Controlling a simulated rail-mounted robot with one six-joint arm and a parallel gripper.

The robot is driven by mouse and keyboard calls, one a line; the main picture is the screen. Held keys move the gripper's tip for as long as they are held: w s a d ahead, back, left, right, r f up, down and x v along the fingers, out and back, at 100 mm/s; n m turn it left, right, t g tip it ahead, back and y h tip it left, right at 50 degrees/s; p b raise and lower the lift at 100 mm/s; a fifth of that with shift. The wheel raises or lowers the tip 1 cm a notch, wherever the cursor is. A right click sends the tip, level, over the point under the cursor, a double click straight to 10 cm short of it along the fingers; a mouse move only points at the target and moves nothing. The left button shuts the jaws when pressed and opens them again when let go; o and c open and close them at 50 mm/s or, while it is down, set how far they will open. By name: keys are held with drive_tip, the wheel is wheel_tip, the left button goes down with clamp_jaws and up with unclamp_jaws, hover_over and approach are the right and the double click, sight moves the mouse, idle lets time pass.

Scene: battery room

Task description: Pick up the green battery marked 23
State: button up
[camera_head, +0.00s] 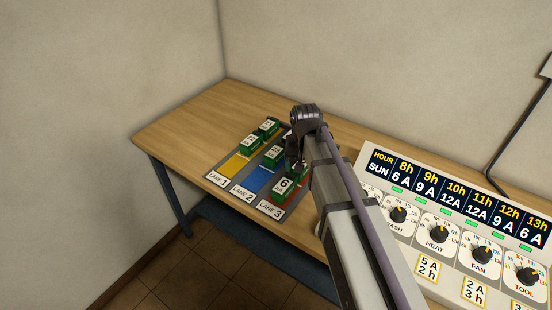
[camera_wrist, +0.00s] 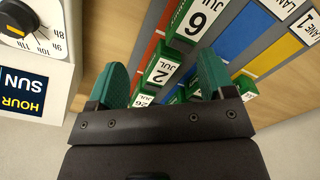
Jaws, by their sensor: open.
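Several green batteries with white labels stand in the lanes. I cannot read a 23 on any of them. A lane 2 battery (camera_head: 275,153) has a small, unclear label. In the wrist view, the battery labelled 2 JUL (camera_wrist: 160,70) lies between the two green fingers, with the one labelled 6 JUL (camera_wrist: 193,22) beyond it. A label like 26 JUL (camera_wrist: 142,98) shows nearer my gripper's body, partly hidden. My gripper (camera_wrist: 162,62) is open, pointing down over lane 3, and nothing is clearly gripped. In the head view, my gripper (camera_head: 295,163) hides part of lane 3.
Lane 1 is yellow (camera_head: 236,164), lane 2 blue (camera_head: 259,179), lane 3 red. Lane 1 holds two batteries (camera_head: 251,144). A control panel (camera_head: 440,215) with dials stands right of the lanes. The wooden table (camera_head: 190,125) is clear on the left.

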sight(276, 150)
drive_tip(key=w+a+m, duration=0.1)
drive_tip(key=w+a, duration=0.1)
drive_tip(key=w, duration=0.3)
drive_tip(key=w+a+m, duration=0.1)
drive_tip(key=w+a, duration=0.2)
drive_tip(key=w, duration=0.3)
drive_tip(key=w+a+f+m, duration=0.1)
drive_tip(key=w+a+m, duration=0.1)
drive_tip(key=w, duration=0.4)
drive_tip(key=shift+a+f, duration=0.1)
drive_tip(key=shift+a, duration=0.15)
drive_tip(key=shift+w+m, duration=0.3)
drive_tip(key=shift+m, duration=0.7)
drive_tip(key=shift+s+d+r+m, duration=0.2)
drive_tip(key=shift+s+m, duration=0.2)
drive_tip(key=shift+m, duration=0.1)
wheel_tip(276, 150, down, 11)
drive_tip(key=b, duration=1.1)
drive_tip(key=shift+f, duration=0.15)
drive_tip(key=shift+r, duration=0.2)
drive_tip(key=c, duration=1.4)
